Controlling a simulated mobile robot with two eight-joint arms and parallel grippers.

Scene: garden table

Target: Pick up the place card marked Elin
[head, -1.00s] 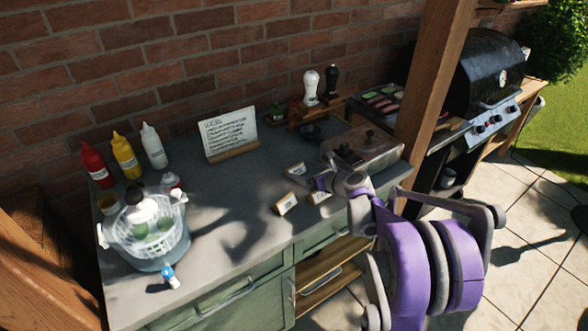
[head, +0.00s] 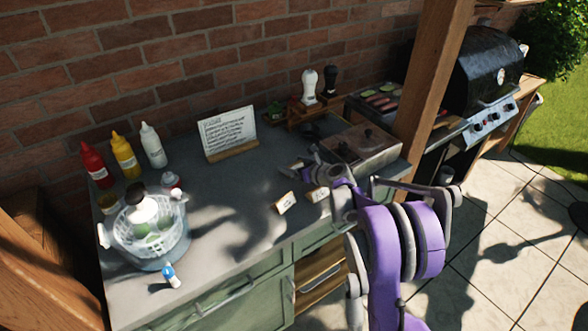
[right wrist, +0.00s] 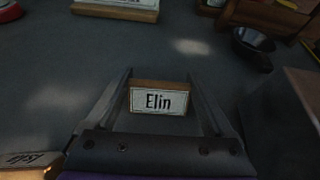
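The place card marked Elin (right wrist: 158,102) stands in the right wrist view, a white face with a wooden top edge, its name readable. My right gripper (right wrist: 158,88) is open, with one finger on each side of the card; it does not look clamped. In the head view my right gripper (head: 298,167) is over the worktop and largely hides this card. Another place card (head: 285,203) stands in front of the gripper, and a further card (head: 318,194) stands right of that one. My left gripper is not in view.
The grey worktop (head: 225,215) is clear left of the cards. A lidded metal box (head: 365,143) stands close right of the gripper. A menu board (head: 229,133) stands behind. A basket (head: 160,245) and squeeze bottles (head: 124,155) are at left.

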